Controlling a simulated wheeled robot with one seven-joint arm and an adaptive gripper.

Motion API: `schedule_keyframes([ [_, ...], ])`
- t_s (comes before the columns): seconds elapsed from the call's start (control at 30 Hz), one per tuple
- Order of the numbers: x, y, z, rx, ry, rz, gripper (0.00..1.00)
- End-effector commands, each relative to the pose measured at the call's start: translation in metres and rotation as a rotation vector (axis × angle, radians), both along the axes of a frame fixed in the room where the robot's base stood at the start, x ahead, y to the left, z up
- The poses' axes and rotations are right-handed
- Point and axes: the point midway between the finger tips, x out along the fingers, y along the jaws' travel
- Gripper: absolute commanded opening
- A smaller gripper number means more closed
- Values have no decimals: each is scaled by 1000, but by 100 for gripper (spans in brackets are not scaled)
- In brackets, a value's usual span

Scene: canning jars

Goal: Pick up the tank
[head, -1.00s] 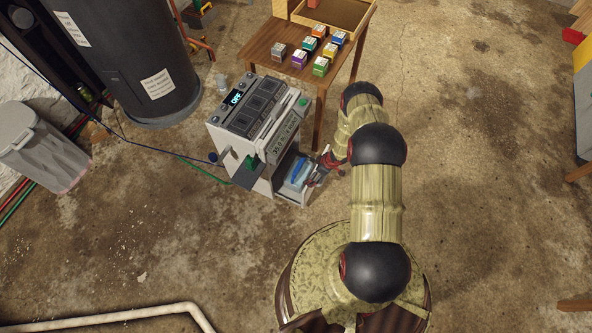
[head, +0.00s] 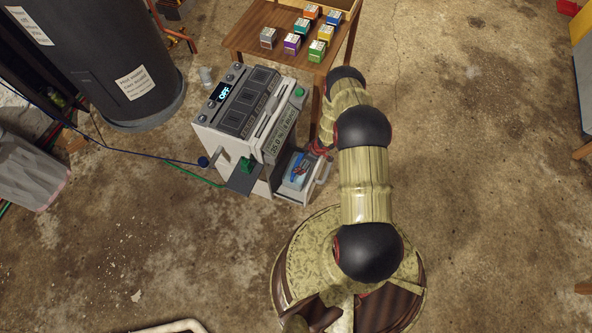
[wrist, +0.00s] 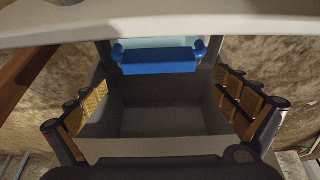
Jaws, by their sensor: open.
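The tank, a pale blue container with a bright blue handle, sits in the open lower bay of the grey-white machine (head: 240,120). In the head view the tank (head: 299,168) shows in the bay at the machine's right end. In the wrist view its blue handle (wrist: 160,64) is upper middle, beyond a grey tray (wrist: 155,120). My gripper (wrist: 162,100) is open and empty, its padded fingers spread left and right of the tray and short of the handle. In the head view my gripper (head: 320,149) is partly hidden by the arm beside the bay.
A wooden table (head: 262,38) with several small coloured boxes stands behind the machine. A dark cylindrical tank-like boiler (head: 95,60) and a grey bin (head: 30,170) are at left. Cables run to the machine's left side.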

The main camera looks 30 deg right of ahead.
Motion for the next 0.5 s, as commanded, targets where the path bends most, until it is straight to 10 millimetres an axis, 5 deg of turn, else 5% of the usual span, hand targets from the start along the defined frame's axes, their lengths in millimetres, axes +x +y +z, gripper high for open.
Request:
schedule_keyframes([
  [0.5, 16, 9, -53, 0, 0, 1, 100],
])
